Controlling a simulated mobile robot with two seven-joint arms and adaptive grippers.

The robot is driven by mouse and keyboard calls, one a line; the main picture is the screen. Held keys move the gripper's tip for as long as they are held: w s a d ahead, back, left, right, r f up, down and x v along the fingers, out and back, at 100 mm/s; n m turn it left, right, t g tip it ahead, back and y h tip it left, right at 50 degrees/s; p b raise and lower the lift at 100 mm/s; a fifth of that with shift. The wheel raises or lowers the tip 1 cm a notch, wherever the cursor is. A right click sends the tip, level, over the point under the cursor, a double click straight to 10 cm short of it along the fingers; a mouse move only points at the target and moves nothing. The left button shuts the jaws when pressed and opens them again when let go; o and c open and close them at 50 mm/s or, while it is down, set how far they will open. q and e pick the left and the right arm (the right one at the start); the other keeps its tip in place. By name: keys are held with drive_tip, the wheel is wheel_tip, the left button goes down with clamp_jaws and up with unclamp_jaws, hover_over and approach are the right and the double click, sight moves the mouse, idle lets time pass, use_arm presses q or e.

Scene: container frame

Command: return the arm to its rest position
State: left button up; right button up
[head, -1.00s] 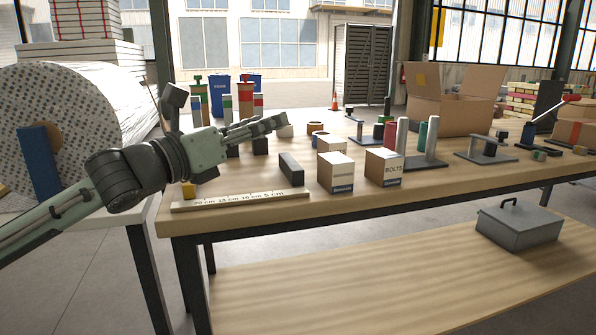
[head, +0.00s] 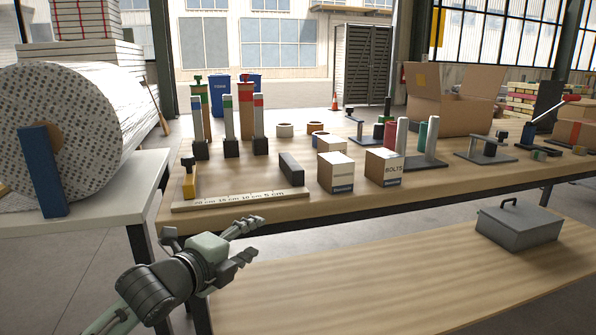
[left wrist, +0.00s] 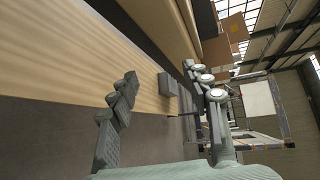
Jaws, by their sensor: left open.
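My left gripper (head: 252,240) is in front of the workbench (head: 350,212), below the level of its top and above the lower shelf (head: 400,275). Its fingers are spread apart with nothing between them. The arm comes in from the lower left of the head view. In the left wrist view the open fingers (left wrist: 165,100) stand apart, with wooden board surfaces (left wrist: 60,60) beyond them. My right gripper is not seen in either view.
A wooden ruler (head: 240,201) lies along the bench's front edge. Two small boxes (head: 336,172) (head: 383,168) stand near that edge. A grey metal box (head: 520,224) sits on the lower shelf. A side table with a large roll (head: 70,125) stands at the left.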

use_arm(q)
drive_tip(key=s+a+f+n+g+y, duration=0.25)
drive_tip(key=s+a+f+n, duration=0.3)
drive_tip(key=a+f, duration=0.35)
drive_tip(key=s+a+f+n+g+y, duration=0.2)
drive_tip(key=s+a+f+n+y, duration=0.35)
drive_tip(key=f, duration=0.55)
drive_tip(key=s+a+f+n+g+y, duration=0.25)
drive_tip(key=s+a+f+n, duration=0.25)
drive_tip(key=s+a, duration=0.35)
drive_tip(key=s+a+f+n+g+y, duration=0.1)
drive_tip(key=s+a+f+n+g, duration=0.25)
drive_tip(key=s+a+f, duration=0.4)
drive_tip(key=s+d+f+n+h, duration=0.1)
drive_tip(key=s+d+f+n, duration=0.1)
drive_tip(key=d, duration=0.4)
drive_tip(key=s+d+f+n+h+p, duration=0.1)
drive_tip(key=s+d+f+h, duration=0.1)
drive_tip(key=d, duration=0.5)
drive_tip(key=shift+f+n, duration=0.35)
drive_tip(key=shift+f, duration=0.55)
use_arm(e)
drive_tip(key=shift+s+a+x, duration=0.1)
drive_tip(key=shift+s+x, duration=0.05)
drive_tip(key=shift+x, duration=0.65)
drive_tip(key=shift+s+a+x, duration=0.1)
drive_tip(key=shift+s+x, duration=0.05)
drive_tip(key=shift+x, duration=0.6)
